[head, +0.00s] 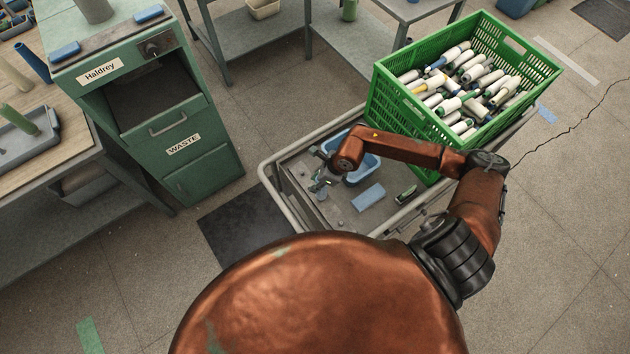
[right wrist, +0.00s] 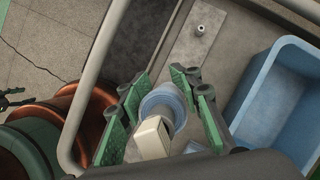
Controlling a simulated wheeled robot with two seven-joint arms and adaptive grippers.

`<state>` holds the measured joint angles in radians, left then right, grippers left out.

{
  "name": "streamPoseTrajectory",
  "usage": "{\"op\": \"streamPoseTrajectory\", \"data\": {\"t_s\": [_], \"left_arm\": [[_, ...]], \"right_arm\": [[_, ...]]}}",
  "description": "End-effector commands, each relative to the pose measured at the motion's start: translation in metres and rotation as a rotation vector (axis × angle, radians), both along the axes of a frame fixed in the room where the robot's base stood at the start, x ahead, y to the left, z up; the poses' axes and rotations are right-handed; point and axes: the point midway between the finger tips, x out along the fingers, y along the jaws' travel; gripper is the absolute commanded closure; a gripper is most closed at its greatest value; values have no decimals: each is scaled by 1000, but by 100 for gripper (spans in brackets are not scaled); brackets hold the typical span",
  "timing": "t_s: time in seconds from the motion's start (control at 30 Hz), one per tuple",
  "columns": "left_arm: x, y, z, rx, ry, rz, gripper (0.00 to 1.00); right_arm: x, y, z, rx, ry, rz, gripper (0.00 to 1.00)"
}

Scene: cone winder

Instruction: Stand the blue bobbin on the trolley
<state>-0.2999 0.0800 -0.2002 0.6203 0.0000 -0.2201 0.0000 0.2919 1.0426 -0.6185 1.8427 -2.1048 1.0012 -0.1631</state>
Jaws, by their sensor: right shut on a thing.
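My right gripper (head: 322,183) is low over the left part of the grey trolley (head: 268,178). In the right wrist view its green-padded fingers (right wrist: 160,92) are shut on the blue bobbin (right wrist: 163,101), which shows a pale blue round rim. A cream block-like part (right wrist: 151,138) covers some of it on the near side. The bobbin is hard to make out in the head view, and I cannot tell whether it touches the trolley. My left gripper is not in view.
A green crate (head: 402,104) of bobbins fills the right end. A plate with a small peg (right wrist: 199,30) shows beyond the fingers. The green waste cabinet (head: 190,155) stands left.

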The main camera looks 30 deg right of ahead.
Motion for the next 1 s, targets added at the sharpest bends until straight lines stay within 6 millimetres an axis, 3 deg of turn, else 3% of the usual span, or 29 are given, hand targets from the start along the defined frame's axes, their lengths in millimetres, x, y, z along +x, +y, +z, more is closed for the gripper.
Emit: {"op": "streamPoseTrajectory", "data": {"t_s": [1.0], "left_arm": [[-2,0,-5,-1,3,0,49]], "right_arm": [[0,0,-9,0,0,0,90]]}}
